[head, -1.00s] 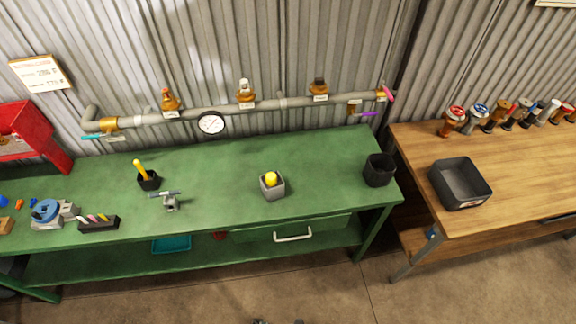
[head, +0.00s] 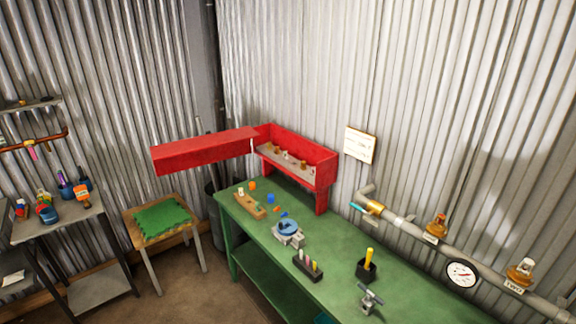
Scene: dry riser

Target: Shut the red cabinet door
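The red cabinet (head: 322,176) stands at the far left end of the green workbench, against the corrugated wall. Its red door (head: 205,151) is swung wide open to the left and sticks out past the bench end. The inside of the cabinet is exposed, with several small brass-coloured parts on its pale floor. Neither of my grippers shows in the head view.
The green workbench (head: 345,258) carries a blue-topped device (head: 288,229), a black block with coloured sticks (head: 307,266) and a black cup (head: 366,270). A stool with a green cloth (head: 162,220) stands below the door. A grey side table (head: 60,222) is at left.

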